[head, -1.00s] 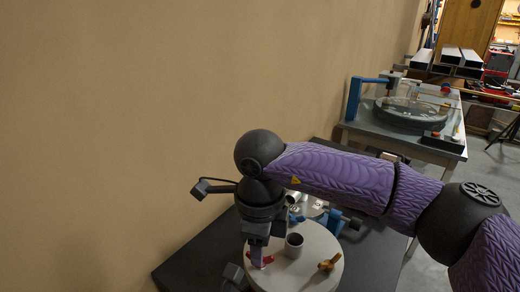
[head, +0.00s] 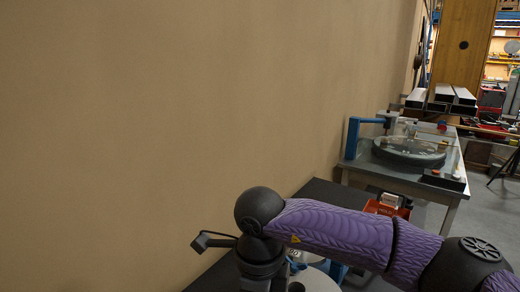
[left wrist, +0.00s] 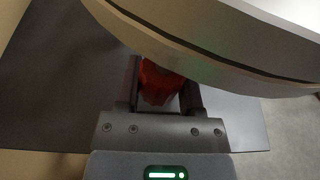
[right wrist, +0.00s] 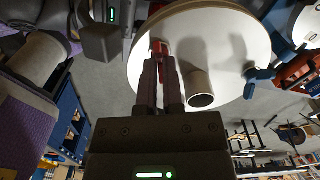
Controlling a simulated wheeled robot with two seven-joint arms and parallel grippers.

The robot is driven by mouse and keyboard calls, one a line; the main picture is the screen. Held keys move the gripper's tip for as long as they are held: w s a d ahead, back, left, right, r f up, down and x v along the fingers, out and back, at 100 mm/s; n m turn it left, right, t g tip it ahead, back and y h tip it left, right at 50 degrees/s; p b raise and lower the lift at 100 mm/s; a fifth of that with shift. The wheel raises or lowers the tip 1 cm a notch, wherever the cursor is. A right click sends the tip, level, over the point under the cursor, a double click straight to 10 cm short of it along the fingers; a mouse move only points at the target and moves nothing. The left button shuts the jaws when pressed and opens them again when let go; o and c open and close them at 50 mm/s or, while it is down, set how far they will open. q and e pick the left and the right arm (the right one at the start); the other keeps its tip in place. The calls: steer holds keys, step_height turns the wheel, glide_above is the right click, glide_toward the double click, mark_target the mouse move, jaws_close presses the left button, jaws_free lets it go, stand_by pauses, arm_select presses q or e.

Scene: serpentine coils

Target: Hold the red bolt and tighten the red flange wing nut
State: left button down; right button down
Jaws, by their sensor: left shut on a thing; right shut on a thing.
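The red bolt (left wrist: 160,83) shows in the left wrist view under the round plate (left wrist: 210,45). My left gripper (left wrist: 161,74) is shut on it, a finger on each side. In the right wrist view, the red flange wing nut (right wrist: 160,46) is at the edge of the pale round plate (right wrist: 225,30). My right gripper (right wrist: 160,60) is shut on it, and its fingers hide most of it. The head view shows my right wrist, but both gripper tips are below the picture.
A short open tube (right wrist: 199,88) stands on the plate close to my right fingers. A blue part (right wrist: 258,76) is at the plate's edge. A red bin (head: 386,208) and a workbench (head: 450,184) are beyond. A plain wall (head: 180,110) runs along the left.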

steer(key=m, duration=0.9)
steer(key=c, duration=0.8)
jaws_free()
steer(key=shift+r, duration=0.1)
step_height(320, 180, up, 4)
steer(key=shift+r, duration=0.2)
arm_select(q)
steer(key=shift+c, duration=0.7)
jaws_free()
